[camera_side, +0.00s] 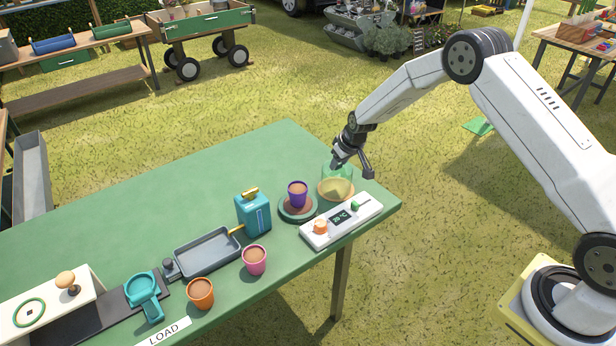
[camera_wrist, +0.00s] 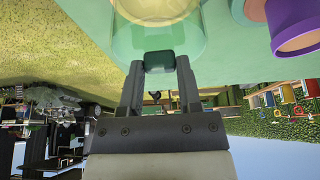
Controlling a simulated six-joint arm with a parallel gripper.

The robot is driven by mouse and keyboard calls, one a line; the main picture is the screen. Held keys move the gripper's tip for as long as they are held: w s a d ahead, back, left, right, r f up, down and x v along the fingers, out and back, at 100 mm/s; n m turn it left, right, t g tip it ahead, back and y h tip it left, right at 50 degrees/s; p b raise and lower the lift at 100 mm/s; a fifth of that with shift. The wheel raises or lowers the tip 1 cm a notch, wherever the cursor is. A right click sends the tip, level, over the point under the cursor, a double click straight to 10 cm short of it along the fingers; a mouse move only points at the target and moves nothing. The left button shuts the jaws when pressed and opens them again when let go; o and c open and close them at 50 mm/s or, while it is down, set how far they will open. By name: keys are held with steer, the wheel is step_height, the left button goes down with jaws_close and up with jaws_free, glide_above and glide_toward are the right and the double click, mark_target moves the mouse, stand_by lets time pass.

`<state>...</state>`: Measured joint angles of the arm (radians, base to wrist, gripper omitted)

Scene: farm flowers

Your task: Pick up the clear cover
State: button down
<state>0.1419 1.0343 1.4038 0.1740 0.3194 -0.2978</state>
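The clear cover (camera_side: 337,173) is a see-through, green-tinted dome at the right end of the green table, over a round tan base (camera_side: 335,195). I cannot tell whether it rests on the base or is slightly raised. In the wrist view, the cover (camera_wrist: 158,42) fills the top middle, with a dark knob (camera_wrist: 159,61) toward me. My gripper (camera_wrist: 159,68) has one finger on each side of this knob, and both fingertips appear to touch it. In the side view, my gripper (camera_side: 342,162) is at the cover's top, and the fingertips are hard to make out.
A purple pot (camera_side: 298,194) on a round saucer stands close left of the cover. A white device with a display (camera_side: 341,219) lies in front. A blue container (camera_side: 253,213), a grey tray (camera_side: 207,252) and two pots are farther left. The table's back is clear.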

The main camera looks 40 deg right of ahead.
steer(key=shift+r, duration=0.15)
stand_by(0.3)
steer(key=shift+r, duration=1.4)
steer(key=s+a+r, duration=0.1)
steer(key=s+r, duration=0.9)
steer(key=s, duration=0.4)
steer(key=shift+a, duration=0.25)
steer(key=shift+w+f, duration=0.1)
steer(key=shift+w, duration=0.1)
